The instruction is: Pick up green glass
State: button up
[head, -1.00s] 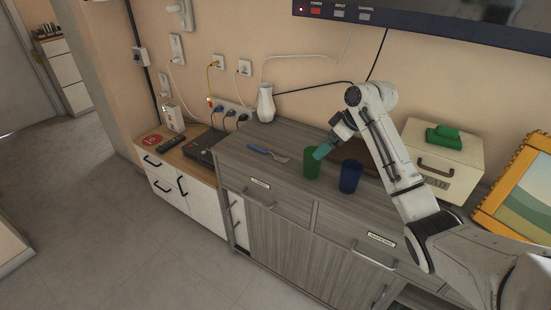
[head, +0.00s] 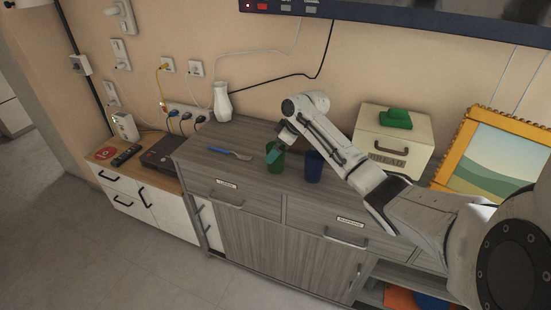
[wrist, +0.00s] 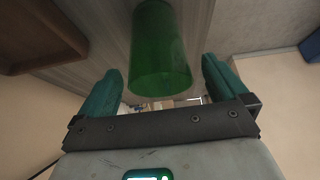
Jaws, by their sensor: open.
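The green glass (head: 277,165) stands upright on the grey wooden cabinet top, left of a blue glass. My gripper (head: 273,153) is at its upper part in the head view, and its teal fingers overlap the glass there. In the wrist view the green glass (wrist: 160,55) lies ahead, between the lines of my two open teal fingers (wrist: 163,82). There is a gap on each side of the glass. The fingers are not closed on it.
The blue glass (head: 313,167) stands close to the right. A fork with a blue handle (head: 221,151) lies to the left. A white vase (head: 222,103) stands at the back near the wall. A bread box (head: 393,140) with a green cloth (head: 396,118) on it and a framed picture (head: 497,153) are at the right.

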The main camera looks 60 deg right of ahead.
jog(key=shift+w+f, duration=0.35)
jog(key=shift+f, duration=0.25)
jog(key=shift+c, duration=0.4)
jog(key=c, duration=1.1)
